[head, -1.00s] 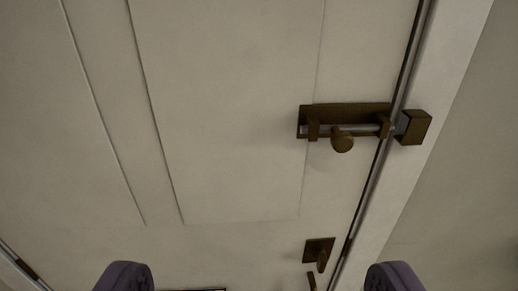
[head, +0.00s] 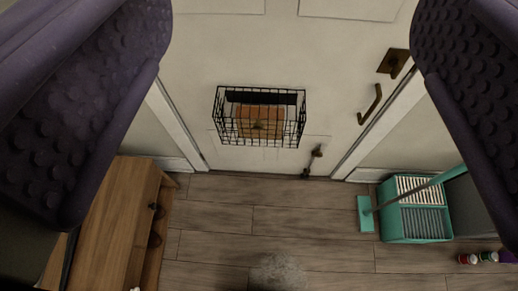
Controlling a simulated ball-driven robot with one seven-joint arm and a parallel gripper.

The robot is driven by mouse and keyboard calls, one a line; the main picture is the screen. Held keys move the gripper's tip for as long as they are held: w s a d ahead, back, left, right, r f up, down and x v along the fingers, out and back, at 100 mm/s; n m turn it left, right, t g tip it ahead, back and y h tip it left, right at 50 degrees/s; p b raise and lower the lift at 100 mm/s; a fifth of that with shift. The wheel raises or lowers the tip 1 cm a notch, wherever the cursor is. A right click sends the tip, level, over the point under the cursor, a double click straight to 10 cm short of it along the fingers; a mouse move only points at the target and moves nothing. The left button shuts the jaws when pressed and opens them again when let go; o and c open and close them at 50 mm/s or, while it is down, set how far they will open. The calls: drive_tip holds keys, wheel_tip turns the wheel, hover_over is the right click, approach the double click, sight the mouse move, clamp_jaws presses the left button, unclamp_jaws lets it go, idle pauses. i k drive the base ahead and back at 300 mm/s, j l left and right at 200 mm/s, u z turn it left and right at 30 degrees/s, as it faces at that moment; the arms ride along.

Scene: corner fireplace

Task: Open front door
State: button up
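The white front door (head: 255,60) fills the upper middle of the head view, and it looks shut in its frame. A bronze pull handle (head: 371,104) is on its right side, below a bronze latch plate with a knob (head: 393,63). A small bronze bolt (head: 314,160) sits near the door's bottom right. The upper sliding bolt is out of view now. My gripper (head: 292,95) is open, with its two purple textured fingers wide apart at the left and right edges. Nothing is between them, and the door is beyond them.
A black wire basket (head: 261,117) holding a brown parcel hangs on the door. A wooden cabinet (head: 105,215) stands at left. A teal crate (head: 413,212) and a teal tool (head: 365,213) are at right, with small cans beyond. Wooden floor (head: 270,222) before the door is mostly clear.

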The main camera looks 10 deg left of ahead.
sight(340, 53)
drive_tip(key=i+l, duration=0.35)
drive_tip(key=i, duration=0.15)
drive_tip(key=i+l, duration=0.35)
drive_tip(key=i+l+z, duration=0.05)
drive_tip(key=i, duration=0.05)
